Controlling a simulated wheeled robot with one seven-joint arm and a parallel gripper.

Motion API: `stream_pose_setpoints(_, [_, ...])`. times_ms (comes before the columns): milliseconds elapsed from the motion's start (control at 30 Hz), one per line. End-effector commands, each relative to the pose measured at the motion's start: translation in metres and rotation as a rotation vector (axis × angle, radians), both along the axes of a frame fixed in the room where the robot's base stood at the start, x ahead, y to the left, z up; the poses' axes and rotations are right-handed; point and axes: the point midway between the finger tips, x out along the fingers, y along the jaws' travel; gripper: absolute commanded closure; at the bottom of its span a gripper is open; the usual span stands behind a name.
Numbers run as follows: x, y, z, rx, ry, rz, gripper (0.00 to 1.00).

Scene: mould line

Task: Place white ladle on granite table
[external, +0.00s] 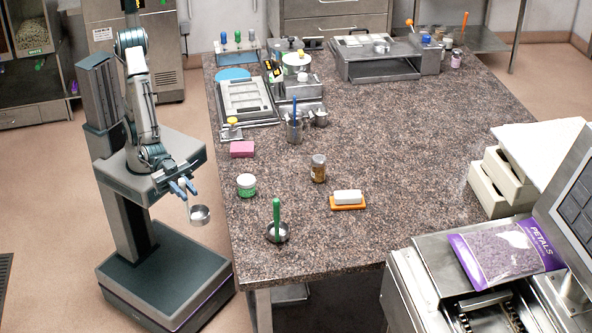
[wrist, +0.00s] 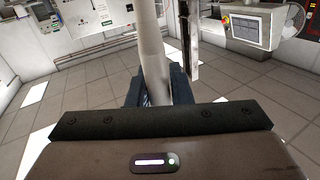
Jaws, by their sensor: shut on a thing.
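The white ladle (external: 200,215) hangs from my gripper (external: 184,188) in the external view, its round bowl low and just off the left edge of the granite table (external: 420,150). In the wrist view, its pale handle (wrist: 151,50) runs up between the dark fingers of my gripper (wrist: 155,88), which is shut on it. The bowl does not show clearly in the wrist view. The ladle is apart from the tabletop.
A brown jar (external: 319,168) and white bar on an orange tray (external: 348,205) lie further right. The table's centre is clear.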

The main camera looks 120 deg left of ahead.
Motion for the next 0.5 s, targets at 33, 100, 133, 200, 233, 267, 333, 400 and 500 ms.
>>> stream_pose_setpoints(33, [-0.022,-0.020,-0.003,0.000,-0.002,-0.067,1.00])
stream_pose_setpoints(100, [-0.049,-0.041,-0.007,-0.001,0.000,-0.150,1.00])
stream_pose_setpoints(133, [-0.059,-0.049,-0.008,-0.002,0.000,-0.182,1.00])
stream_pose_setpoints(200, [-0.081,-0.064,-0.012,-0.001,0.001,-0.249,1.00])
stream_pose_setpoints(233, [-0.089,-0.069,-0.013,-0.003,0.002,-0.271,1.00])
stream_pose_setpoints(267, [-0.097,-0.073,-0.014,-0.003,0.002,-0.293,1.00])
stream_pose_setpoints(333, [-0.110,-0.080,-0.016,-0.004,0.003,-0.329,1.00])
stream_pose_setpoints(400, [-0.118,-0.085,-0.016,-0.005,0.003,-0.355,1.00])
stream_pose_setpoints(500, [-0.123,-0.088,-0.017,-0.004,0.003,-0.368,1.00])
